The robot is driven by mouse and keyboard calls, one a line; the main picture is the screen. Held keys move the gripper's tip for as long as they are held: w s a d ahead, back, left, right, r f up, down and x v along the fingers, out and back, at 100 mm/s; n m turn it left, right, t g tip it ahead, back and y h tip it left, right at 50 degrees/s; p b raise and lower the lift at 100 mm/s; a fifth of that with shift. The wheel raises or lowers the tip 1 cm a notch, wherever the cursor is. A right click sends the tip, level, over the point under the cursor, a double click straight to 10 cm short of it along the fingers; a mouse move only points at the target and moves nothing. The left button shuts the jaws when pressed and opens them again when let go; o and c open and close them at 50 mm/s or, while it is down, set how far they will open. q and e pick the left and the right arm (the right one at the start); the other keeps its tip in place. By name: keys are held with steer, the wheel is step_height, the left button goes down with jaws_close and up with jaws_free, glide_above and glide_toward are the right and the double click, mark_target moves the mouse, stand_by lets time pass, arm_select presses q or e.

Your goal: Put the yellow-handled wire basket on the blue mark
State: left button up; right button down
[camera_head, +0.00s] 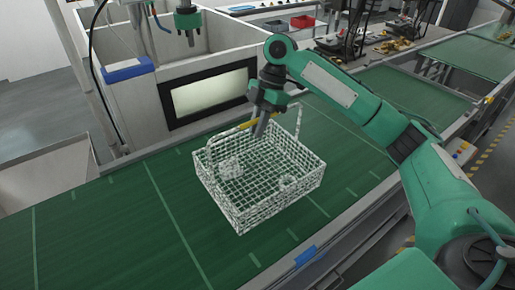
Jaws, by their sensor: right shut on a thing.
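The wire basket (265,205) is a grey mesh box with a raised hoop handle and a yellow grip (246,124). It is over the green belt, level, in the middle of the view. I cannot tell whether its bottom touches the belt. Pale parts (230,168) lie inside it. My right gripper (261,128) comes down from above and is shut on the yellow handle, hiding part of it. A small blue mark (305,256) is at the belt's near edge, to the right of and nearer than the basket. My left gripper is not seen.
A white tank housing with a dark-framed window (210,92) stands just behind the basket. A blue pad (128,69) lies on its left rim. A green and dark tool (187,20) hangs above it. The belt (110,235) is clear at left. Red bins (302,21) are far behind.

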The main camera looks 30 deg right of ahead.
step_height(320, 180, down, 9)
steer(key=p, duration=0.2)
steer(key=shift+f+p, duration=0.15)
steer(key=shift+p, duration=0.25)
steer(key=c, duration=1.5)
jaws_free()
steer(key=shift+f, duration=0.15)
steer(key=shift+o, duration=0.2)
steer(key=b+v, duration=0.5)
steer(key=v, duration=0.6)
steer(key=shift+d+r, duration=0.1)
steer(key=shift+r, duration=0.5)
